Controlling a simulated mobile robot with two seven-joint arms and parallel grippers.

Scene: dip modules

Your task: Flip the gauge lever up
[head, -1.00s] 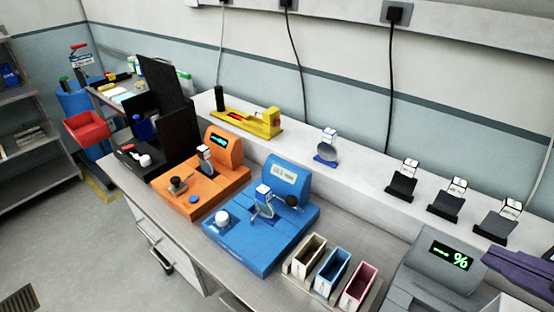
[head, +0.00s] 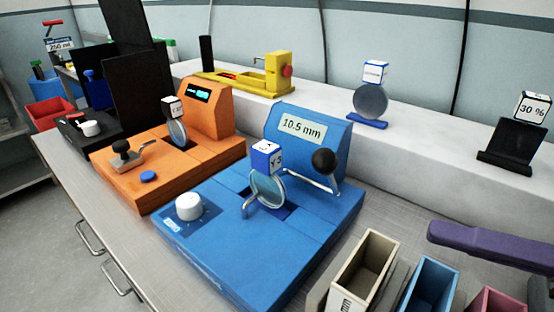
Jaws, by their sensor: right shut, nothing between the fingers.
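The blue gauge (head: 225,262) sits on the bench in the middle of the head view. Its screen (head: 301,129) reads 10.5 mm. The gauge lever, a bent metal rod with a black ball knob (head: 324,161), is on its right side, below the screen. A round lens (head: 268,191) with a blue-and-white label cube (head: 266,156) stands upright in the middle of the gauge. A white knob (head: 189,206) is at its front left. My right gripper (head: 434,232), purple, is shut and empty, to the right of the lever and apart from it. My left gripper is out of view.
An orange device (head: 210,149) stands close at the left, with a black box (head: 140,70) beyond it. Beige (head: 365,265), blue (head: 430,283) and pink (head: 497,302) bins stand at the front right.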

